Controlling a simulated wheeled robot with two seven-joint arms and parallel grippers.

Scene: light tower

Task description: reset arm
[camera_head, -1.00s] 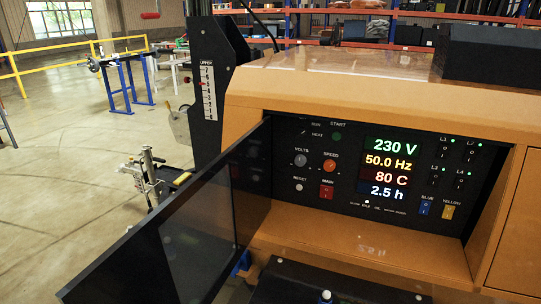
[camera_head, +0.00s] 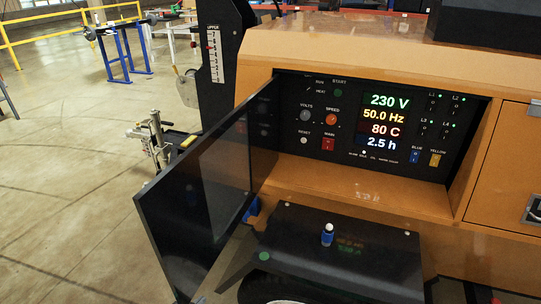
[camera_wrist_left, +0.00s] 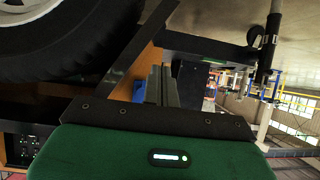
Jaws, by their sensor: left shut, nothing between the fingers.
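My left gripper (camera_wrist_left: 162,72) shows in the left wrist view as grey fingers beyond a dark plate and a green housing. Its fingers are closed together with nothing between them. A small blue part (camera_wrist_left: 138,91) shows just left of the fingers; I cannot tell whether they touch it. I cannot make out the left gripper clearly in the head view, and my right gripper is not in either view.
An orange machine (camera_head: 360,55) has a black control panel (camera_head: 285,115) with lit readouts. Its dark door (camera_head: 190,190) stands open at the left. A large tyre (camera_wrist_left: 60,50) fills the wrist view's upper left.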

